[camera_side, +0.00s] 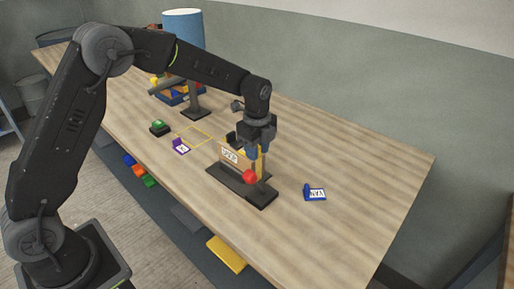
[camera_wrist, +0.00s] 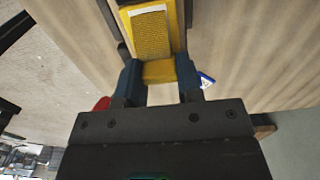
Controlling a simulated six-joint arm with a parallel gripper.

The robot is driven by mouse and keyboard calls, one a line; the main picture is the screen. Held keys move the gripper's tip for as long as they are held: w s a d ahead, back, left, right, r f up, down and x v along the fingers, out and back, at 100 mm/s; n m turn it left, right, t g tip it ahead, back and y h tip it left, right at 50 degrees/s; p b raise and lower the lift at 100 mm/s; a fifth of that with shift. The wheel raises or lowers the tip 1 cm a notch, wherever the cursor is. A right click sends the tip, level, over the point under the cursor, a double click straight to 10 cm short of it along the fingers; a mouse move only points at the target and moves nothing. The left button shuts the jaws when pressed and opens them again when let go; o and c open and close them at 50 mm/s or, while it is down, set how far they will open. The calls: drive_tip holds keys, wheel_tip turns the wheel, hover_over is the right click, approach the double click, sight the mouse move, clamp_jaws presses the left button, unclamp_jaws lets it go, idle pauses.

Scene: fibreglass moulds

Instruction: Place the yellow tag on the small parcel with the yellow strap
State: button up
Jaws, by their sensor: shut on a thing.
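My gripper (camera_side: 258,155) points down over the black base near the middle of the table. In the wrist view its two blue fingers (camera_wrist: 160,80) are shut on the tab of a yellow piece (camera_wrist: 159,71), which looks like the yellow tag. A yellow-edged plate with a pale textured panel extends beyond the tab. In the side view a brown upright panel (camera_side: 240,163) with a white lettered label stands on the base beside the fingers, with yellow at its right edge. I cannot tell whether this panel is the small parcel, and no yellow strap shows clearly.
A black base (camera_side: 262,195) with a red knob (camera_side: 249,177) lies under my gripper. A blue tag (camera_side: 315,194) is to the right, a purple tag (camera_side: 181,147) to the left. A yellow outlined square (camera_side: 193,135) and a blue lamp (camera_side: 183,30) are behind.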

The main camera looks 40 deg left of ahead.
drive_tip(key=o, duration=0.9)
wheel_tip(320, 180, up, 12)
drive_tip(key=s+a+r+n+t, duration=0.1)
drive_tip(key=s+r+n, duration=0.3)
drive_tip(key=s, duration=0.3)
drive_tip(key=s+r+n+t, duration=0.2)
drive_tip(key=s+r+n, duration=0.15)
drive_tip(key=s, duration=0.35)
drive_tip(key=s+f+n+t, duration=0.2)
drive_tip(key=s+f+n, duration=0.2)
drive_tip(key=s+n, duration=0.6)
drive_tip(key=shift+s+a+f+t, duration=0.15)
drive_tip(key=shift+s+a+t, duration=0.15)
drive_tip(key=shift+s, duration=2.2)
drive_tip(key=shift+n, duration=0.25)
